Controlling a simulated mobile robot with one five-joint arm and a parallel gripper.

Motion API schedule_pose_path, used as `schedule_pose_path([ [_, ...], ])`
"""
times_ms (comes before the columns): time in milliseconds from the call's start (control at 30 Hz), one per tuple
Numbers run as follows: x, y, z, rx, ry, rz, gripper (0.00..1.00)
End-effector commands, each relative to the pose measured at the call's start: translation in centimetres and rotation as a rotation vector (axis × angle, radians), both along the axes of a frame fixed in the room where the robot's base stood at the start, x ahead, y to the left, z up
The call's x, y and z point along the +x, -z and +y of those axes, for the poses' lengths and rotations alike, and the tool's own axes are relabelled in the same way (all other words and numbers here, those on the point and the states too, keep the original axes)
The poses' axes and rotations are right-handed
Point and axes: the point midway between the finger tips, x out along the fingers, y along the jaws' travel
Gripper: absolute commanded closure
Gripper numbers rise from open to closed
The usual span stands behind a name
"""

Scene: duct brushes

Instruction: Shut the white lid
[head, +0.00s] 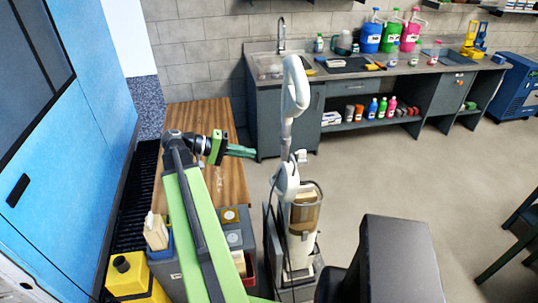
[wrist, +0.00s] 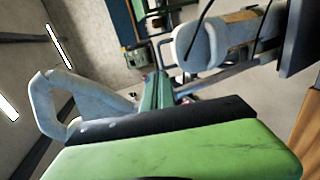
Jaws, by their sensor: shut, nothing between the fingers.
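I cannot make out a white lid for certain in either view. My gripper (head: 243,151) is green and shut with nothing in it. It points right, over the right edge of a wooden tabletop (head: 210,115). A white upright vacuum cleaner (head: 286,180) with a brown see-through bin stands to the right of my gripper. In the wrist view the green fingers (wrist: 157,92) show end-on behind the green gripper body. A pale handle-like loop (wrist: 62,105) is to their left, and a pale rounded body (wrist: 222,40) is to their upper right.
A blue cabinet (head: 75,110) stands at the left. A yellow box (head: 135,277) and grey bins (head: 240,237) are low beside my arm. A grey counter (head: 385,66) with a sink and bottles lines the back wall.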

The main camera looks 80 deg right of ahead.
Motion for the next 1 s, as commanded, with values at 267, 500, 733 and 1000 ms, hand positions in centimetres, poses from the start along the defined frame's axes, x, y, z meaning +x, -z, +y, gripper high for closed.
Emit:
schedule_pose_path([
  [267,-4.9,2.4,-2.0,0.001,0.001,-0.001,1.00],
  [500,-9.0,4.0,-3.8,0.001,0.000,-0.001,1.00],
  [733,-11.0,4.6,-4.7,0.001,-0.003,-0.002,1.00],
  [1000,-11.2,4.6,-4.9,0.001,-0.004,-0.002,1.00],
])
